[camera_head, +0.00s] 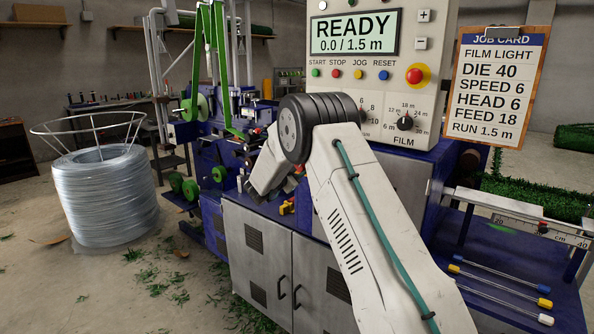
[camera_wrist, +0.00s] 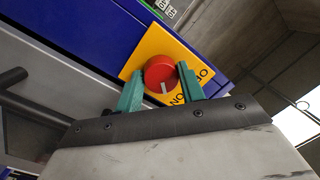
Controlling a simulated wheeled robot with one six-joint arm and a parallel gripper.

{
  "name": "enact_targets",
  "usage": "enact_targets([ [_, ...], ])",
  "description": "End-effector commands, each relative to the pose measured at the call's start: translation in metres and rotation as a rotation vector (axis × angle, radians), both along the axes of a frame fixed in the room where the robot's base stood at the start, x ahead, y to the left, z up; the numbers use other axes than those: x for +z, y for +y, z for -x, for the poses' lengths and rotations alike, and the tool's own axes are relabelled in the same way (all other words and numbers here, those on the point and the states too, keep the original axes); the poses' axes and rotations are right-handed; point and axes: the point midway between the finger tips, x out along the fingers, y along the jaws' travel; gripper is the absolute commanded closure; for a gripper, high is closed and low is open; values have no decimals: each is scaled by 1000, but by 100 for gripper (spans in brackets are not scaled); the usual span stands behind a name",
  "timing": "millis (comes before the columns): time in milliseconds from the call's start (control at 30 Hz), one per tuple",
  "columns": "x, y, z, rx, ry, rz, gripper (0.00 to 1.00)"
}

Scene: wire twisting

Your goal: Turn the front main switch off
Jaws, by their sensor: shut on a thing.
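The main switch is a round red knob (camera_wrist: 159,70) on a yellow plate (camera_wrist: 144,51) fixed to a blue panel in the wrist view. Its white mark points down toward the side of the ON lettering (camera_wrist: 178,99). OFF is printed further right, partly hidden by a finger. My gripper (camera_wrist: 160,82) has one green finger on each side of the knob and is shut on it. In the head view, my arm hides most of the gripper and the red knob. A small yellow patch (camera_head: 287,207) shows there beside my wrist, perhaps the plate.
The machine's control panel (camera_head: 370,90) reads READY, 0.0 / 1.5 m, and bears several buttons, dials and a red emergency stop (camera_head: 414,76). A job card (camera_head: 495,88) hangs at right. A wire coil (camera_head: 105,195) stands at left. Grey cabinet doors (camera_head: 262,262) lie below.

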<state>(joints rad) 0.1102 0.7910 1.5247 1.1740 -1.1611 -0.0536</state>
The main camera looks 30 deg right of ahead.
Motion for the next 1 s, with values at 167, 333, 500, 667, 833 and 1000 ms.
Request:
enact_targets([
  [167, 0, 0, 0, 1, 119, 42, 84],
  [333, 0, 0, 0, 1, 265, 95, 84],
  [500, 1, 0, 1, 1, 418, 152, 84],
  [667, 1, 0, 1, 1, 560, 203, 84],
  [833, 1, 0, 1, 1, 712, 258, 84],
  [1000, 1, 0, 1, 1, 864, 313, 84],
])
